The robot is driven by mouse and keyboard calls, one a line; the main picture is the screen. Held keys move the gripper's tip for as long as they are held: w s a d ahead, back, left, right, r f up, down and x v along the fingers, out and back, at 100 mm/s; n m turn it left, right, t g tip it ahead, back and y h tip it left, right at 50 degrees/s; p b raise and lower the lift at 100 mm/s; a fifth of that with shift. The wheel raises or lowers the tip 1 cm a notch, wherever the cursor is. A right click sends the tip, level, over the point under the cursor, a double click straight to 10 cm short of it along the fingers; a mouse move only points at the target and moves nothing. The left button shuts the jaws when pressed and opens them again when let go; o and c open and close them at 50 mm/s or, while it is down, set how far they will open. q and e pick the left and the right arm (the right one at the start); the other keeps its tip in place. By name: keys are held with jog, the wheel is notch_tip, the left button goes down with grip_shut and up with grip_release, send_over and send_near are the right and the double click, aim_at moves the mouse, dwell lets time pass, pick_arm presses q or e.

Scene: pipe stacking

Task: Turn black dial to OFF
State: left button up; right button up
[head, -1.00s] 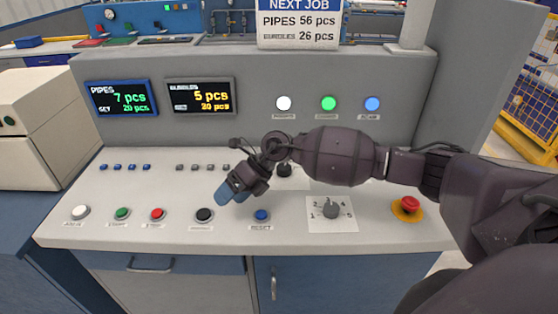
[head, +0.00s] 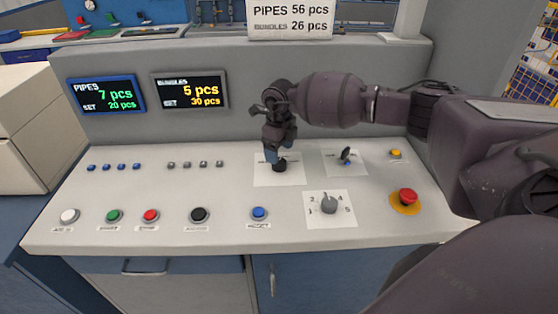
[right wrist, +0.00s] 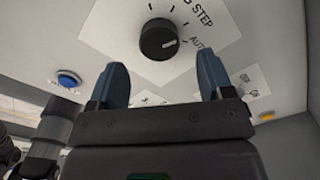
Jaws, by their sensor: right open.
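The black dial (head: 280,165) sits on a white plate (head: 278,181) on the sloped console, partly covered by my right gripper in the head view. My right gripper (head: 273,152) points down just behind and above it. In the right wrist view the round black dial (right wrist: 158,40) lies beyond the open, empty blue fingertips (right wrist: 163,75), apart from them. Its white mark points right, towards the printed AUTO; STEP is printed above that. I cannot make out an OFF label beside this dial. My left gripper is not in view.
A grey numbered dial (head: 329,205) and a blue button (head: 259,213) are nearer the front edge. A small black switch (head: 346,155) stands right of the black dial. A red emergency button (head: 408,196) is at the right. The upright display panel (head: 240,125) rises behind.

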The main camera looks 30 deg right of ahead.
notch_tip(320, 180, down, 4)
jog(key=shift+r, duration=0.2)
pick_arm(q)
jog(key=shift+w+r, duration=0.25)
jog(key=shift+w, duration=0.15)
pick_arm(e)
jog(key=shift+f, duration=0.45)
